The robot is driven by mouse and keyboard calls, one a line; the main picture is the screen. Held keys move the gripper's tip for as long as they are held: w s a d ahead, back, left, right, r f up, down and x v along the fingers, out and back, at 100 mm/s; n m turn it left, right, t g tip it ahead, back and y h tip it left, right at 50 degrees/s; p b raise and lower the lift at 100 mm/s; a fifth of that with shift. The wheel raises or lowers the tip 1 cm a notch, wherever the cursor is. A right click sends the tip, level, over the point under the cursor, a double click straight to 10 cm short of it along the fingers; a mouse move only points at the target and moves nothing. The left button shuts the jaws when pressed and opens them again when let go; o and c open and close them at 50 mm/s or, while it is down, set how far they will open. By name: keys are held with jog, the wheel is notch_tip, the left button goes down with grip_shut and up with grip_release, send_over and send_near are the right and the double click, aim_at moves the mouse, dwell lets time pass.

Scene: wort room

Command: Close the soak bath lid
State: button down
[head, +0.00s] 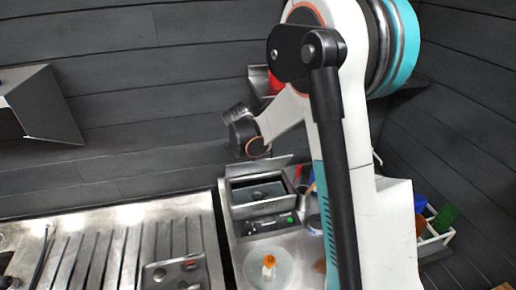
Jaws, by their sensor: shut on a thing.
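The soak bath (262,212) is a small grey box with a dark open basin and a front panel with a small green light. Its lid (262,167) is a flat grey plate, raised at the back of the basin, so the bath is open. My gripper (257,153) is just above and behind the lid's upper edge and is shut on the lid. The fingertips are small and dark, and their exact contact with the lid is hard to make out. My arm comes down from the upper right.
A small orange-capped bottle (268,266) stands on a round plate in front of the bath. A ribbed metal drainboard (110,250) lies to the left. A white rack (438,238) with coloured items is at the right, beyond my arm. A dark plank wall rises behind.

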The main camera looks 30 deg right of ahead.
jog(key=s+a+f+t+b, duration=0.1)
jog(key=s+f+t+b, duration=0.1)
jog(key=s+f+b, duration=0.4)
jog(key=s+a+f+m+t+h+b, duration=0.1)
jog(key=s+f+t+b, duration=0.1)
jog(key=s+f+b, duration=0.5)
jog(key=shift+a+f+t+b, duration=0.35)
jog(key=shift+f+b, duration=2.1)
jog(key=shift+b, duration=1.35)
jog(key=shift+w+d+f+h, duration=0.1)
jog(key=shift+w+h, duration=0.05)
jog(key=shift+h, duration=0.15)
jog(key=c, duration=1.7)
grip_release()
jog(key=shift+w, duration=0.1)
jog(key=v, duration=1.2)
